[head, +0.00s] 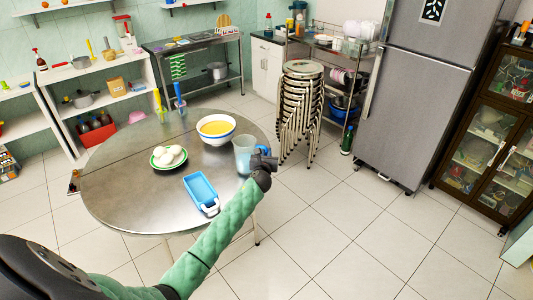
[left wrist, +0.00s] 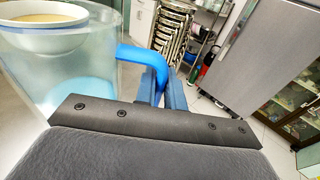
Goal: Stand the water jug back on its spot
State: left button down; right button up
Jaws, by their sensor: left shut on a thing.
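The water jug (head: 243,156) is a clear, pale-blue vessel at the right side of the round metal table (head: 120,195). It looks upright in the head view; whether its base touches the table I cannot tell. My left gripper (head: 264,162) is at the jug's right side, shut on its handle. In the left wrist view the jug (left wrist: 75,75) fills the left side, and its blue handle (left wrist: 140,56) runs between the fingers (left wrist: 163,88). A bluish patch shows low in the jug. No marked spot for the jug can be made out. My right gripper is not in view.
A white bowl of yellow liquid (head: 216,129) stands close to the jug's left. A green-rimmed plate of white round items (head: 168,157) and a blue rectangular tray-like item (head: 200,190) are also on the table. Stacked stools (head: 301,110) stand behind. The table's front left is clear.

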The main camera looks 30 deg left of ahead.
pick_arm(q)
jog(key=shift+f+b, duration=0.4)
jog(key=shift+f, duration=0.15)
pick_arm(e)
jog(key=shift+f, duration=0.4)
pick_arm(q)
jog(key=c, duration=1.6)
grip_release()
jog(key=shift+c, duration=0.2)
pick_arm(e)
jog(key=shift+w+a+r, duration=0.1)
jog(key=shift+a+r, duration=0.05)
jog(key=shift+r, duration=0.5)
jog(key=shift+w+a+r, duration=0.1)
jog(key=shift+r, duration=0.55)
